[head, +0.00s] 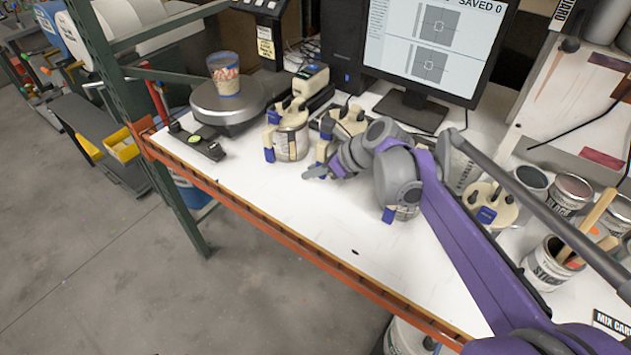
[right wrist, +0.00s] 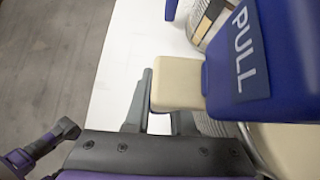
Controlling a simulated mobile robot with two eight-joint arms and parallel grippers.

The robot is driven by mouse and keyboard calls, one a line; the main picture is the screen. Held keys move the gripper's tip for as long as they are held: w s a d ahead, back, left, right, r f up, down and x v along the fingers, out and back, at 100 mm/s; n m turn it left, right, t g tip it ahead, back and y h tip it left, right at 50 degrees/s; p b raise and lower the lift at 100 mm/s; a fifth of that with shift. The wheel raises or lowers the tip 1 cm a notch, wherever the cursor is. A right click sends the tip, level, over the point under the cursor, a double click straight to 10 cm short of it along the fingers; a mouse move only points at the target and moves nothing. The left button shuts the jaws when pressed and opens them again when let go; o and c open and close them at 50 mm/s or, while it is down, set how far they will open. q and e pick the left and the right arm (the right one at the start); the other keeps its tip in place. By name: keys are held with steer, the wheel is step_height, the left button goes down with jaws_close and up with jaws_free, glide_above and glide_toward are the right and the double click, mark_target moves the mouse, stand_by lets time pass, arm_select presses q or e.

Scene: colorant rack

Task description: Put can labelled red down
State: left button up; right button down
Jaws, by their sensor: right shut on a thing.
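My right gripper (head: 318,172) reaches in over the table from the right. In the right wrist view its fingers (right wrist: 160,112) are shut on the beige handle block of a can's pouring lid. That can's lid (head: 346,120) shows behind my wrist, and most of its body is hidden. The blue PULL tab (right wrist: 245,55) of the lid is large in the right wrist view. No label on the held can is readable, and I cannot tell whether its base touches the table.
A similar can (head: 292,138) stands close on the left. Another (head: 402,212) is partly behind my arm. A scale (head: 228,105) holds a cup (head: 224,76). More cans (head: 552,265) and a monitor (head: 425,50) stand around. The table's front middle (head: 310,215) is clear, up to its orange edge.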

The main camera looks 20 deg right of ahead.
mark_target(339, 141)
steer(key=shift+f, duration=1.95)
steer(key=shift+f, duration=0.1)
steer(key=c, duration=0.8)
jaws_free()
steer(key=shift+o, duration=0.2)
steer(key=shift+s+r, duration=0.1)
steer(key=shift+r, duration=0.1)
steer(key=v, duration=1.2)
steer(key=shift+f, duration=0.15)
